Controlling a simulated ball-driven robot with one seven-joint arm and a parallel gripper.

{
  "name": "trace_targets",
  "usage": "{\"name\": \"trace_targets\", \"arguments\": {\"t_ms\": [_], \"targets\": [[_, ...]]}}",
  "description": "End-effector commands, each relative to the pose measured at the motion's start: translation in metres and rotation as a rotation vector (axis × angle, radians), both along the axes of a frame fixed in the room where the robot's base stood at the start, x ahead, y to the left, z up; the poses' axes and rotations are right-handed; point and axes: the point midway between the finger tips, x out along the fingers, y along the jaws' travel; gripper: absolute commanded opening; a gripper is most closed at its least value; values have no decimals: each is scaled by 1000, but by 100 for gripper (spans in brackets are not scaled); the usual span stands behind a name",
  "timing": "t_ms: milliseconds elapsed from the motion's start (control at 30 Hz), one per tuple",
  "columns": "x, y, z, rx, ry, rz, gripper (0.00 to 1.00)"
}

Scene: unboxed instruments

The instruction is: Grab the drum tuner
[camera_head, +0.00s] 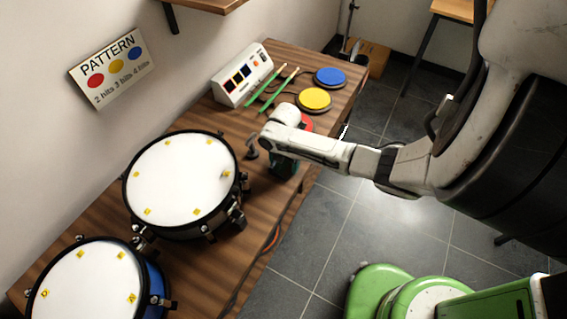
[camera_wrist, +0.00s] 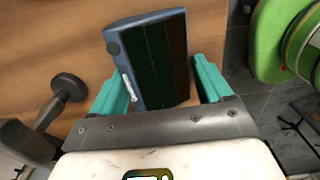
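My gripper (camera_head: 284,165) reaches down over the wooden table, past the large drum's right side. In the wrist view its two green fingers (camera_wrist: 160,78) are apart, one on each side of a flat device (camera_wrist: 158,55) with a blue-grey edge and a dark gridded face. The device tilts slightly. A gap shows on its right side; I cannot tell whether the left finger touches it. A dark knob on a stem (camera_wrist: 69,87) lies left of the fingers; it seems to be the dark piece (camera_head: 252,148) beside the drum. No label shows which one is the drum tuner.
The large drum (camera_head: 178,182) and a second drum (camera_head: 92,283) stand on the table (camera_head: 262,195). Blue (camera_head: 330,76), yellow (camera_head: 314,99) and partly hidden red (camera_head: 306,122) pads, green drumsticks (camera_head: 272,88) and a white box (camera_head: 241,74) are beyond my gripper.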

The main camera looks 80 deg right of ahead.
Motion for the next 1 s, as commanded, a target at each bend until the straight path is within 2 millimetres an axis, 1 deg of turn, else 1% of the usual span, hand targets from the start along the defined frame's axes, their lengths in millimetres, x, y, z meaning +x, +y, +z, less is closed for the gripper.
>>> {"name": "trace_targets", "arguments": {"t_ms": [33,67,400,767,933,1000], "targets": [[0,0,0,0,0,0,73],[0,0,0,0,0,0,70],[0,0,0,0,0,0,38],[0,-1,4,-1,0,0,38],[0,-1,17,-3,-1,0,38],[0,-2,28,-5,-3,2,38]]}}
